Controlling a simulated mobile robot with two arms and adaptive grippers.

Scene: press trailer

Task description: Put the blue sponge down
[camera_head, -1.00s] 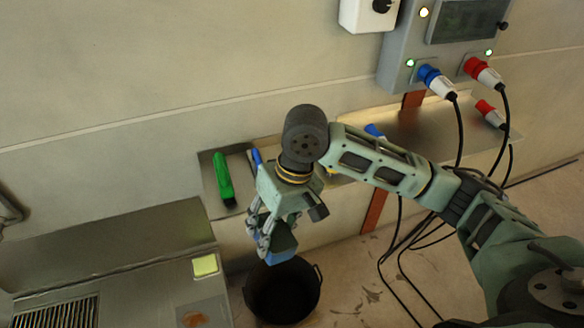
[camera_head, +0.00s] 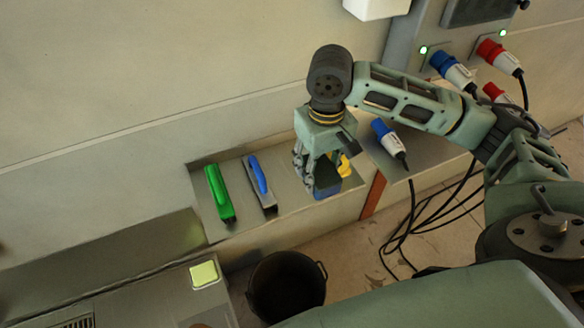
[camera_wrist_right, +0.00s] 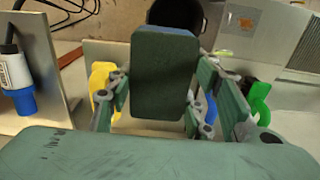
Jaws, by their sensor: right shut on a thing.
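My right gripper (camera_head: 318,182) is shut on the blue sponge (camera_head: 326,183), over the right part of a metal shelf (camera_head: 232,236) on the wall. In the right wrist view the sponge (camera_wrist_right: 165,75) shows as a dark block between the fingers (camera_wrist_right: 155,100), with a thin blue edge at its far end. I cannot tell whether the sponge touches the shelf. My left gripper is in neither view.
On the shelf lie a green-handled brush (camera_head: 219,192) and a blue-handled one (camera_head: 261,182). A yellow thing (camera_head: 345,166) sits just beside the sponge. A black bucket (camera_head: 287,287) stands on the floor below. A blue plug (camera_head: 388,138) lies to the right.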

